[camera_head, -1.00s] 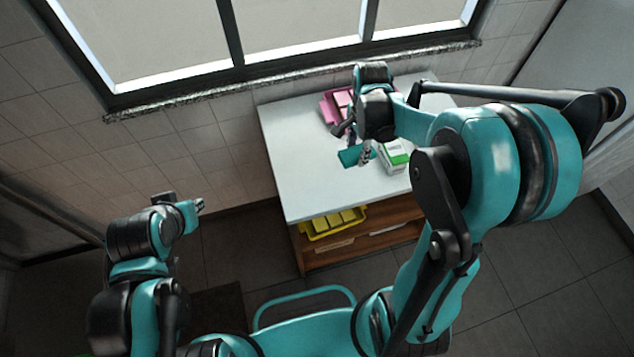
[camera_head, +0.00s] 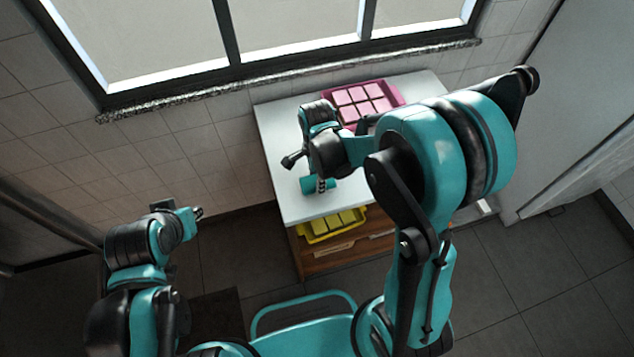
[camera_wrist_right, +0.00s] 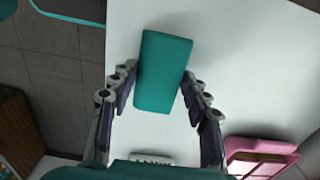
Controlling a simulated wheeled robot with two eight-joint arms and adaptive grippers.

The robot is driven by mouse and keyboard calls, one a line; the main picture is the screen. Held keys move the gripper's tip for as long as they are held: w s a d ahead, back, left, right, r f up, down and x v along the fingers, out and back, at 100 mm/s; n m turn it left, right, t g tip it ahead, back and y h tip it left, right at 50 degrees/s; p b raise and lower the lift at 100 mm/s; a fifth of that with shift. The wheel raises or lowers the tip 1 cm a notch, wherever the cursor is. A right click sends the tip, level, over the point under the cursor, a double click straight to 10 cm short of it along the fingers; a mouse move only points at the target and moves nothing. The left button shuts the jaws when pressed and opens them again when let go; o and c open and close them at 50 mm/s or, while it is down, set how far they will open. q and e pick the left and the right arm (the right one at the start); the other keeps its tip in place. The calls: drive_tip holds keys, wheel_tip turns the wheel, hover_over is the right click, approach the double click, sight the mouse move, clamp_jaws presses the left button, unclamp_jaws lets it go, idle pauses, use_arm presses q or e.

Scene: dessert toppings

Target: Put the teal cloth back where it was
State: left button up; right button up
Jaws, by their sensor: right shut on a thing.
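The teal cloth (camera_head: 308,185) is a small flat rectangle near the left front part of the white tabletop (camera_head: 284,150). My right gripper (camera_head: 322,184) is over it and shut on it. In the right wrist view the teal cloth (camera_wrist_right: 163,72) lies between the two fingers of my right gripper (camera_wrist_right: 160,90), with the white tabletop behind it. I cannot tell whether the cloth touches the table. My left gripper (camera_head: 198,213) is over the floor to the left, away from the table; its jaws are too small to read.
A pink tray (camera_head: 394,92) with several pink blocks stands at the back of the table by the window. A yellow bin (camera_head: 305,233) sits on the wooden shelf below the front edge. The table's left side is bare. My right arm covers the table's right part.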

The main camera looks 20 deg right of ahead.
wheel_tip(320, 180, down, 2)
drive_tip(key=shift+w+f, duration=0.1)
drive_tip(key=o, duration=0.7)
drive_tip(key=shift+f+b, duration=0.1)
drive_tip(key=shift+b, duration=0.3)
drive_tip(key=o, duration=0.4)
